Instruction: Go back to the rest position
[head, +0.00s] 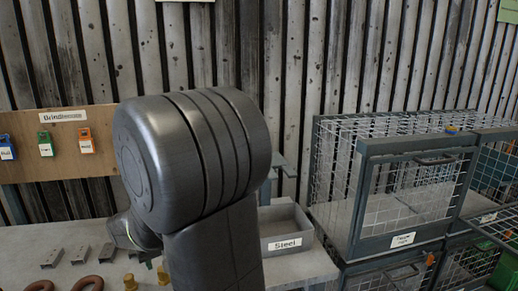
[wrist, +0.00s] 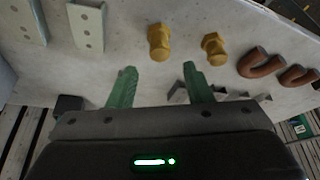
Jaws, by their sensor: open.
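My gripper (wrist: 157,85) shows in the wrist view with its two green fingers apart and nothing between them. It faces a pale bench top (wrist: 130,45). In the head view my dark arm fills the middle and hides the gripper's fingers. Two brass bolts (wrist: 159,42) lie on the bench beyond the fingers, apart from them.
Brown U-shaped pieces (wrist: 262,64) and metal brackets (wrist: 88,27) lie on the bench. A grey bin labelled Steel (head: 286,232) stands right of my arm. Wire cages (head: 400,190) stand at the right. A wooden board (head: 62,150) with coloured tags is at the left.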

